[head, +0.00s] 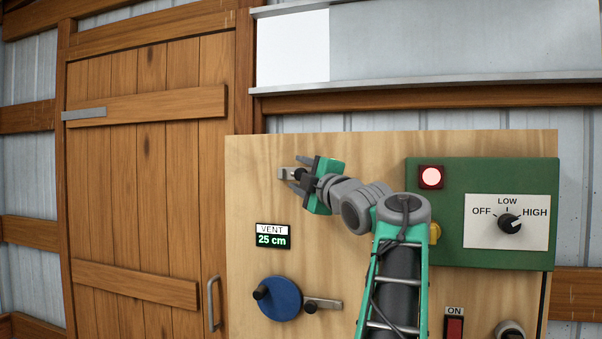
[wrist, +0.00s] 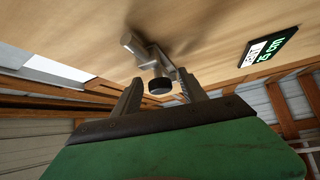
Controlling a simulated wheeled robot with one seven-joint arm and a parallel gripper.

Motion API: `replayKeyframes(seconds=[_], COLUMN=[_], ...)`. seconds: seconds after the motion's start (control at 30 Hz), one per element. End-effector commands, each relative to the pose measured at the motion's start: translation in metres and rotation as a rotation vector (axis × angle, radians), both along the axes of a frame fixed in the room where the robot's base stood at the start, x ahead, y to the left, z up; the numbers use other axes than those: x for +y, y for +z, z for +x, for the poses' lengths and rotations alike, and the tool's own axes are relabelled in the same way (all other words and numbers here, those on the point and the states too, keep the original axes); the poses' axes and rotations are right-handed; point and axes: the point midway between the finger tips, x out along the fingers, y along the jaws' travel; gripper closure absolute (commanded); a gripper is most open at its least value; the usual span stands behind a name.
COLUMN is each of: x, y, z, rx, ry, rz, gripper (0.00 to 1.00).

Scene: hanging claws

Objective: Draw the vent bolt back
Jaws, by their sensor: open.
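The vent bolt (head: 286,173) appears to be the small metal bar with a black knob on the upper left of the plywood panel. In the wrist view the metal bar (wrist: 133,44) and its black knob (wrist: 160,86) stand out from the panel. My gripper (head: 294,175) is at the bolt, its fingers open on either side of the knob. In the wrist view the knob sits between the fingertips (wrist: 160,85), and a gap shows beside it. My gripper partly hides the bolt in the head view.
Below are a VENT display (head: 272,236) reading 25 cm, a blue wheel (head: 278,298) and another metal bar with a black knob (head: 322,303). A green box (head: 450,246) with a lit red lamp (head: 431,176) and dial (head: 509,223) is at right. A wooden door (head: 150,180) stands left.

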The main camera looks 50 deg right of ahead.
Motion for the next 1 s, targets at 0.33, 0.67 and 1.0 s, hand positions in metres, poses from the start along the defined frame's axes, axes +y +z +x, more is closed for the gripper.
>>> replayKeyframes(seconds=[0.33,0.67,1.0], x=[0.0001,0.0001,0.0], y=[-0.0005,-0.0006,-0.0008], z=[-0.0003,-0.0003,-0.0003], rx=[0.0,0.001,0.001], ry=[0.0,0.0,0.0], rz=[0.001,0.001,0.001], gripper=[0.73,1.0,1.0])
